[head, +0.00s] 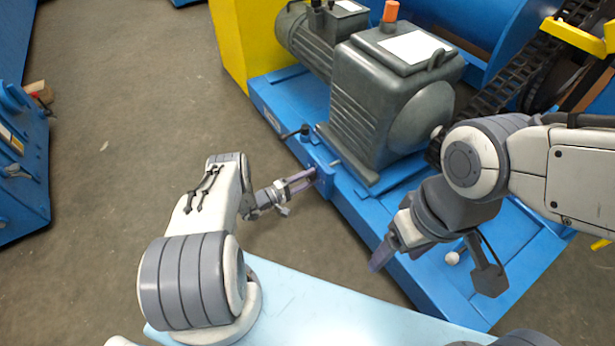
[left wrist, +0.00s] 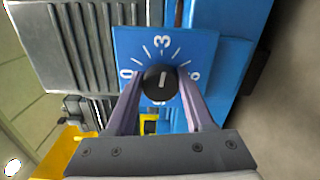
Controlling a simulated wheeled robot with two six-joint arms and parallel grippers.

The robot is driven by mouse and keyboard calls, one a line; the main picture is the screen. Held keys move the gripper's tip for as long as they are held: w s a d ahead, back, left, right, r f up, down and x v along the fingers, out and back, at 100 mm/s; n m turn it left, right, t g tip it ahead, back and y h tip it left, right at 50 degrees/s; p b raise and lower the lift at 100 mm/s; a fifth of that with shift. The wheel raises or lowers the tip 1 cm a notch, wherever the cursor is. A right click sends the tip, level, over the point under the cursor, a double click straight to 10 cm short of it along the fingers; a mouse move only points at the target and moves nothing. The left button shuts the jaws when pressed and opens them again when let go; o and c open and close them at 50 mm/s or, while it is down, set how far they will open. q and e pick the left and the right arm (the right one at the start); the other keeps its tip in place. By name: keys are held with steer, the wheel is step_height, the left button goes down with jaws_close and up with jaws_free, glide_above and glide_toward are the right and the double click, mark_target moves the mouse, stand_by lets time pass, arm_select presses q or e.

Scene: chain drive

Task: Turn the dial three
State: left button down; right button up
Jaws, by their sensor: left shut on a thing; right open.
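The dial (left wrist: 160,82) is a round black knob with a white line, on a blue panel (left wrist: 205,45) marked 0, 3 and a third figure partly hidden at the right. In the left wrist view the white line stands about upright, in line with the 3. My left gripper (head: 308,178) is at the panel on the machine's front side. Its purple fingers also show in the left wrist view (left wrist: 160,95), one on each side of the knob, shut on it. In the head view the dial is hidden. My right gripper (head: 380,256) is open and empty in front of the blue base.
A grey gearbox (head: 385,105) with an orange cap stands on the blue base (head: 400,245). A lever with a black ball (head: 304,130) rises near the panel. A white ball (head: 452,258) is by my right gripper.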

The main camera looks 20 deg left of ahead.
arm_select(q)
steer(key=m+p, duration=0.1)
steer(key=m, duration=0.4)
steer(key=shift+a+f+m, duration=0.1)
steer(key=shift+a+m, duration=0.05)
steer(key=shift+m, duration=0.15)
steer(key=shift+w+a+f+m+p, duration=0.1)
steer(key=shift+m+p, duration=0.2)
steer(key=shift+m, duration=0.85)
steer(key=shift+f+m+p, duration=0.1)
steer(key=shift+m+p, duration=0.15)
steer(key=shift+m, duration=0.9)
steer(key=shift+c, duration=1.4)
jaws_free()
